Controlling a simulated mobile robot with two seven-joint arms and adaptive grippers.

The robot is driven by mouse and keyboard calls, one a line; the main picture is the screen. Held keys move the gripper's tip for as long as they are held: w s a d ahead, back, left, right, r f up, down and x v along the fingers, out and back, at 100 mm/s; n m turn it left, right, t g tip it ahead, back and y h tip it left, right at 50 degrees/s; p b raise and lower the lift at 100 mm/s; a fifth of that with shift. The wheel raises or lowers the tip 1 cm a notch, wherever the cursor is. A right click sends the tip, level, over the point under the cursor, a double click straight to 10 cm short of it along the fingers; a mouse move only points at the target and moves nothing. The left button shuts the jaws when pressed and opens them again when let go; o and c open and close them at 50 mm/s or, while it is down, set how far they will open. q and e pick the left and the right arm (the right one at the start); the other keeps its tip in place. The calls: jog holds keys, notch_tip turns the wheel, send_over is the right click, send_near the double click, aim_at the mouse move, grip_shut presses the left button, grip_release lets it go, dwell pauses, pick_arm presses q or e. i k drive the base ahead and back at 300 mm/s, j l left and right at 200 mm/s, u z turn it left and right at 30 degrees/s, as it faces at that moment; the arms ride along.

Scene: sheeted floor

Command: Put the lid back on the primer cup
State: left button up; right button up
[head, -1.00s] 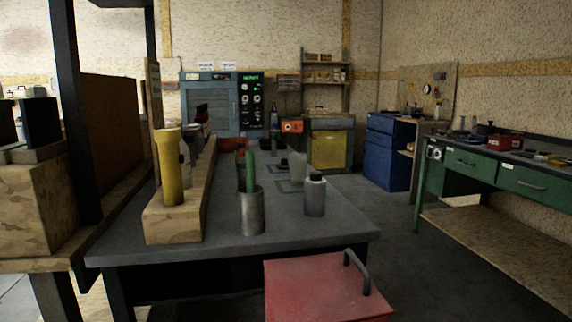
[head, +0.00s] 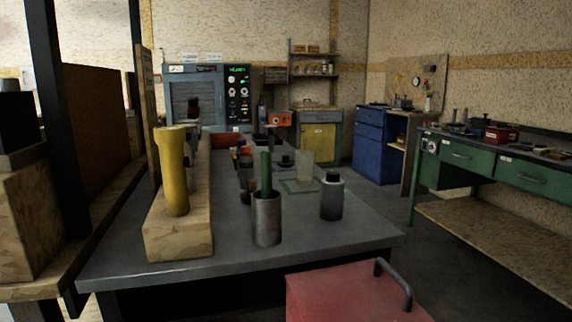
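No gripper of mine is in view. A grey bench (head: 330,254) stands in front of me. A pale translucent cup (head: 305,165) stands farther back on it, and small dark items (head: 285,162) lie to its left; I cannot tell whether one is a lid. Nearer are a metal cup (head: 266,222) with a green stick in it and a grey bottle (head: 332,200) with a dark cap. I cannot tell for sure which vessel is the primer cup.
A yellow cylinder (head: 176,178) stands at a long wooden block (head: 178,246) on the bench's left. A red box (head: 345,296) with a handle is at the near front. A green workbench (head: 500,170) stands right; dark floor lies between the benches.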

aim_at(305, 159)
jog(key=z, duration=0.9)
jog(key=i+l+z, duration=0.1)
jog(key=l, duration=0.25)
jog(key=i+l+z, duration=0.15)
jog(key=l, duration=0.2)
jog(key=i+l+z, duration=0.1)
jog(key=l, duration=0.25)
jog(key=i+l+z, duration=0.1)
jog(key=i+l, duration=0.55)
jog(key=i, duration=0.2)
jog(key=i+l, duration=0.4)
jog(key=i, duration=0.25)
jog(key=i+j+u, duration=0.15)
jog(key=i+u, duration=1.05)
jog(key=u, duration=0.2)
jog(key=i+u, duration=0.9)
jog(key=i+l+u, duration=0.65)
jog(key=u, duration=0.2)
jog(key=i+l+u, duration=0.45)
jog(key=k, duration=0.1)
